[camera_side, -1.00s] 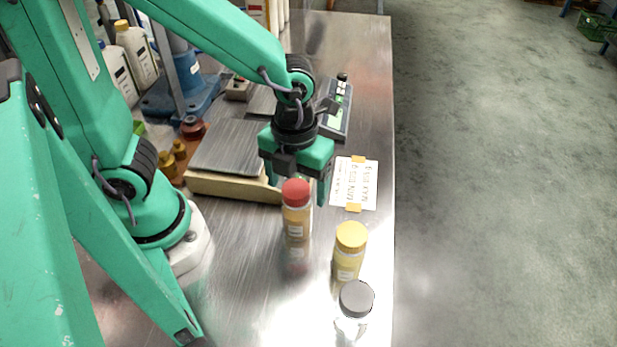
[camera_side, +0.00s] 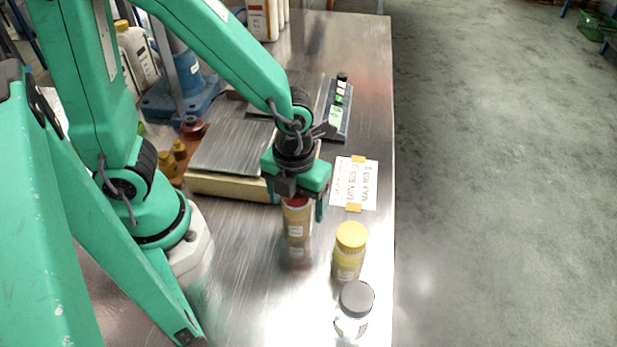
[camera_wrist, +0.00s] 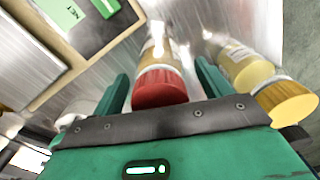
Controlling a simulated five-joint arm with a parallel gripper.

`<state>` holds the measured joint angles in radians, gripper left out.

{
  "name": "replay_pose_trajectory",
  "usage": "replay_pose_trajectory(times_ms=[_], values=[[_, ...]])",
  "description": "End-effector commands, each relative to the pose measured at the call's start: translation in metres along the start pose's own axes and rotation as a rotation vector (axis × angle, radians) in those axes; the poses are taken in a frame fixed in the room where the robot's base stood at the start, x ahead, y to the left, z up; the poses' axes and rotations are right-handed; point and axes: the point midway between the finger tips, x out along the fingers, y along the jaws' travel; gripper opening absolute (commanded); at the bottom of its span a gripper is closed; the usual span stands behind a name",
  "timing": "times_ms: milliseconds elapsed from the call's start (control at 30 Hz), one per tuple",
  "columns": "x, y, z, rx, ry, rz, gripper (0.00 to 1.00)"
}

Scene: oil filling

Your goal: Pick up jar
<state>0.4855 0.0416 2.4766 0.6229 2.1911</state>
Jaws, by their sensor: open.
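A jar with a red lid (camera_side: 297,222) stands upright on the metal table in the side view, its lid partly hidden by my gripper. My gripper (camera_side: 297,205) is open, with its fingers on either side of the lid. In the wrist view the red lid (camera_wrist: 159,88) sits between the two green fingers of my gripper (camera_wrist: 162,92), with a gap visible on both sides. Two more jars stand nearer the camera in the side view: one with a yellow lid (camera_side: 349,250) and a clear one with a grey lid (camera_side: 354,309).
A scale (camera_side: 232,186) with a metal plate stands just behind and left of the red-lidded jar. A paper sheet (camera_side: 355,183) lies taped to its right. Bottles (camera_side: 138,55) and a blue stand are at the back left. The table's right edge is close to the yellow-lidded jar.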

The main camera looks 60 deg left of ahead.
Motion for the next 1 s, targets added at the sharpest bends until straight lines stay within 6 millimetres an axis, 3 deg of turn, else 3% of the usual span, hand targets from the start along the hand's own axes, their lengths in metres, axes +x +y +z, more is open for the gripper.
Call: replay_pose_trajectory(times_ms=[300, 633, 1000], values=[[-0.0003, 0.0000, 0.0000, 0.000, 0.000, 0.000, 0.75], [-0.0003, 0.0000, 0.0000, 0.000, 0.000, 0.000, 0.11], [-0.0025, -0.0003, 0.0002, 0.000, 0.000, 0.000, 0.11]])
